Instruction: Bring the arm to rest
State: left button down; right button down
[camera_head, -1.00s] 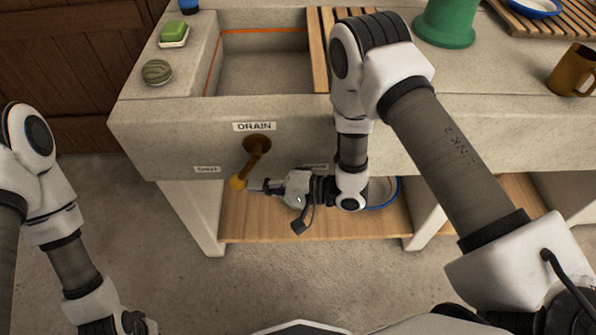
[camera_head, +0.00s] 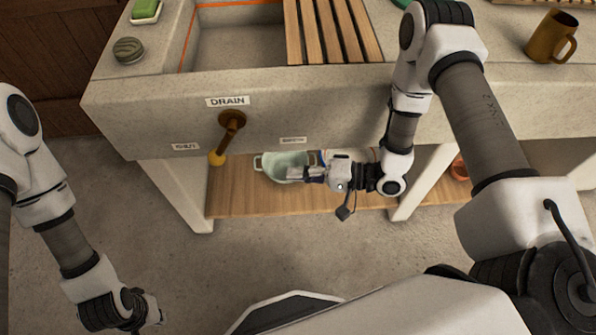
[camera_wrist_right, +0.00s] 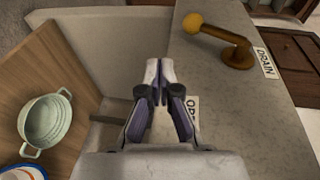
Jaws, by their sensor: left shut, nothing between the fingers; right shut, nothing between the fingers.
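My right gripper (camera_head: 298,173) is shut and empty, in front of the lower sink counter, to the right of the brown drain lever (camera_head: 230,125) and apart from it. The lever hangs down and slightly left, its yellow knob (camera_head: 217,158) at the end. In the right wrist view my right gripper (camera_wrist_right: 158,65) shows its fingers together, with the lever (camera_wrist_right: 238,55) beyond to the upper right. My left gripper (camera_head: 157,312) is low at the left over the floor, touching nothing; its fingers look shut.
A pale green pot (camera_head: 280,168) sits on the wooden lower shelf (camera_head: 245,203), behind my right gripper. The stone counter (camera_head: 150,110) has a sink with a slatted board (camera_head: 330,30). A brown mug (camera_head: 552,38) stands at the right. The floor at the front left is clear.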

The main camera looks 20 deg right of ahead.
jog(key=shift+a, duration=0.1)
dwell(0.4)
jog(key=s+d+f+g+h, duration=0.2)
jog(key=s+f+h, duration=0.5)
jog(key=f+h, duration=0.2)
jog(key=s+d+f+n+g+h, duration=0.2)
jog(key=s+d+n+g+h, duration=0.3)
jog(key=s+d, duration=0.55)
notch_tip(320, 180, up, 14)
jog(key=a+p, duration=0.1)
jog(key=p, duration=1.3)
jog(key=shift+s+a+r+p, duration=0.2)
jog(key=shift+s+p, duration=0.1)
jog(key=shift+s, duration=0.1)
jog(key=shift+f, duration=0.1)
